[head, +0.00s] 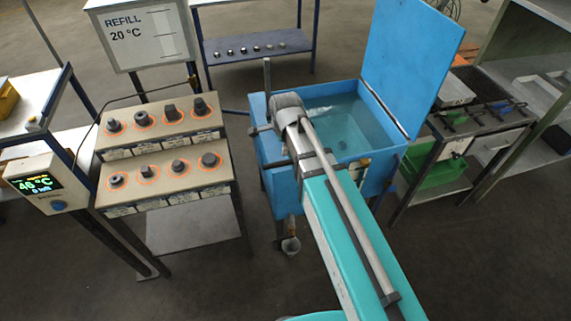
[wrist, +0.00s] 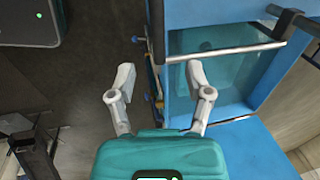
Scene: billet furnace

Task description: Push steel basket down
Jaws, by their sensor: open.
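The blue tank (head: 268,172) stands open with clear greenish water (head: 342,120) in it. I cannot clearly make out a steel basket; a small object shows under the water, too small to name. In the wrist view a grey metal bar (wrist: 225,52) crosses above the water (wrist: 215,80); I cannot tell whether it belongs to the basket. My gripper (wrist: 160,75) is open and empty, with its fingers apart over the tank's side edge, the right finger over the tank and the left finger over the floor side. In the head view my arm hides most of it.
The raised blue lid (head: 410,55) stands at the tank's right. A two-step stand with knobs (head: 165,150) and a 46 °C display (head: 40,183) are left. A refill sign (head: 143,35) is behind them. A metal rack with a green bin (head: 437,172) is right.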

